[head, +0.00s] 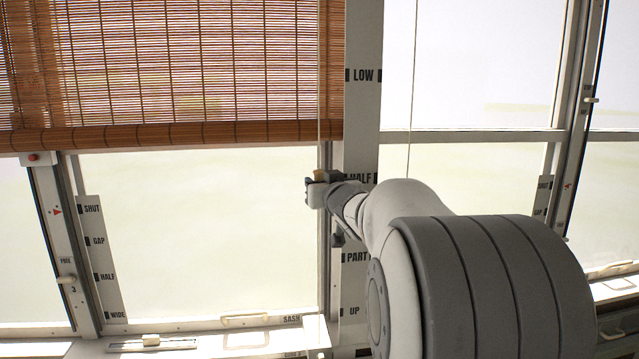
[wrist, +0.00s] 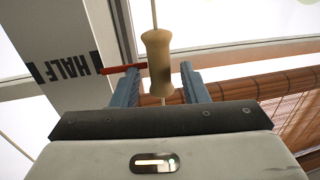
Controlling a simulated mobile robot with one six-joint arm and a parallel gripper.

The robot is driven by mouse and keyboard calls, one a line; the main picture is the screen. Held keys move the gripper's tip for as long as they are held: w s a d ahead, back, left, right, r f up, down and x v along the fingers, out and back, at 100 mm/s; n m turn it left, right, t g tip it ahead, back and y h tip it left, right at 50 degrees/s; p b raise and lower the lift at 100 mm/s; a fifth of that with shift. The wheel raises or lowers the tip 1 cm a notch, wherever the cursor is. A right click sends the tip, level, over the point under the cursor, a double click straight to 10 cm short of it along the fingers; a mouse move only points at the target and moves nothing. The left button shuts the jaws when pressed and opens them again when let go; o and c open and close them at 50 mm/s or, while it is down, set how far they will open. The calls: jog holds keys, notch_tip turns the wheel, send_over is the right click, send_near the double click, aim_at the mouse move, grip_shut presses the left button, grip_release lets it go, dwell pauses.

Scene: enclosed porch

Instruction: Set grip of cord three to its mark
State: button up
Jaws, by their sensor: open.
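A cream cord grip (wrist: 157,62) hangs on a thin cord and stands between the two blue-grey fingers of my gripper (wrist: 160,72) in the wrist view. The fingers are apart, one on each side of it. A thin red bar (wrist: 120,69) beside the grip reaches left to near the black mark by HALF on the white marked strip (wrist: 60,35). In the head view, my gripper (head: 318,190) is at the cord, with the tan grip (head: 320,175) just above. The strip (head: 362,110) reads LOW, HALF, PART and UP. No number shows on this cord.
A slatted bamboo blind (head: 180,80) covers the upper left window. A second cord (head: 413,90) hangs to the right of the strip. Another strip (head: 100,255) with SHUT, GAP, HALF and WIDE stands at left. A sill (head: 210,340) runs below.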

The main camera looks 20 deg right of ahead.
jog(key=s, duration=0.5)
jog(key=shift+s+a, duration=0.4)
jog(key=s+a+f+g, duration=0.4)
jog(key=s+a+f, duration=0.2)
jog(key=s+f, duration=0.2)
jog(key=s+a+f+n+g+y, duration=0.1)
jog(key=s+a+f+g, duration=0.4)
jog(key=s+f, duration=0.3)
jog(key=s+a+f+g+y, duration=0.1)
jog(key=s+a+f+g, duration=0.4)
jog(key=s+f, duration=0.4)
jog(key=s+a, duration=0.1)
jog(key=s, duration=0.2)
jog(key=shift+a, duration=0.4)
